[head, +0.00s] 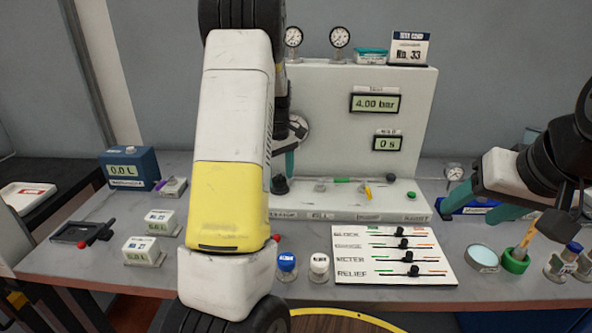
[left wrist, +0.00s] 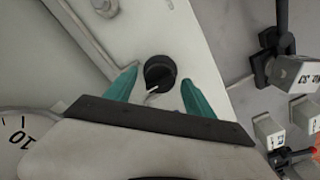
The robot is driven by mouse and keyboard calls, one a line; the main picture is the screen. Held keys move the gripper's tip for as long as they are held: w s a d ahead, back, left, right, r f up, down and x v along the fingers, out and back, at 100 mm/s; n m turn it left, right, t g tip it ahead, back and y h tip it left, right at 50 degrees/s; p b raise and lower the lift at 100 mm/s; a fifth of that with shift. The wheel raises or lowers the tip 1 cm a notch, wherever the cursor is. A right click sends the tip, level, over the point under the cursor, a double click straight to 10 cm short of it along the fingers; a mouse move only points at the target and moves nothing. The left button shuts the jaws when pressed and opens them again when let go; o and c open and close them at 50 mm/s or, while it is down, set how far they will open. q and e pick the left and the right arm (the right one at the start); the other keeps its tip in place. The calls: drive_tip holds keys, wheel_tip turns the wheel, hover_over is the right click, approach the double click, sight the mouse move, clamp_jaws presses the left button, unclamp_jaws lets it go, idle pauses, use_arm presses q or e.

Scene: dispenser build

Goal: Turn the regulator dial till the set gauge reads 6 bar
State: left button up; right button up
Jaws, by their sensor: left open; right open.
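The regulator dial (left wrist: 160,73) is a round black knob with a pale pointer on a white panel in the left wrist view. My left gripper (left wrist: 159,78) is open, one teal finger on each side of the knob, with gaps visible. In the head view my left arm hides most of that area. A black knob (head: 280,185) shows beside the arm, below a teal finger. A large round gauge (head: 302,126) is partly hidden there; a gauge edge marked 10 (left wrist: 17,135) shows in the left wrist view, needle unseen. My right gripper (head: 474,207) is open and empty at the right.
A display (head: 376,102) reads 4.00 bar; another (head: 387,143) reads 0 s. Two small gauges (head: 293,37) (head: 340,37) top the panel. A slider board (head: 393,257), blue and white knobs (head: 287,262) (head: 319,263) and a green ring (head: 515,261) occupy the front of the table.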

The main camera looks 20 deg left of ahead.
use_arm(q)
drive_tip(key=shift+f, duration=0.1)
clamp_jaws()
drive_tip(key=shift+m, duration=0.3)
drive_tip(key=m, duration=1.2)
drive_tip(key=shift+m, duration=0.3)
idle(0.5)
unclamp_jaws()
